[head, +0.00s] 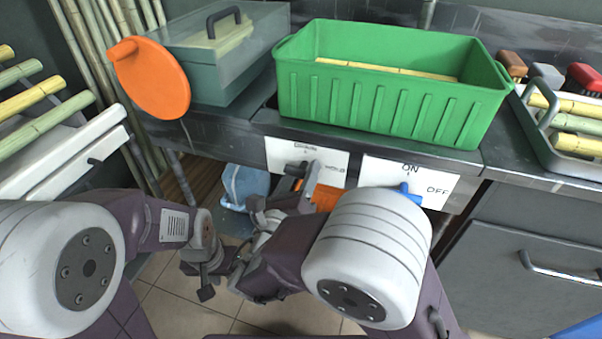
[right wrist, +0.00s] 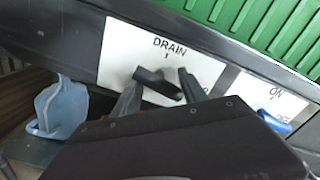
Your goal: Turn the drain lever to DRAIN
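The drain lever (right wrist: 158,84) is a short black handle on a white plate (right wrist: 120,45) marked DRAIN at the top. In the right wrist view it lies slanted, its lower end to the right, below the DRAIN mark. My right gripper (right wrist: 160,95) has its two fingers apart, one on each side of the lever; I cannot tell whether either touches it. In the head view the right gripper (head: 290,192) is in front of the plate (head: 285,155) and hides part of it. My left gripper (head: 205,278) hangs low to the left, away from the lever; its finger opening is unclear.
A second plate (head: 445,190) marked ON and OFF, with a blue lever (head: 411,194), sits just right. A green crate (head: 390,110) stands on the counter above. A clear-sided box with an orange disc (head: 150,80) is at left. A blue container (head: 243,186) sits below the counter.

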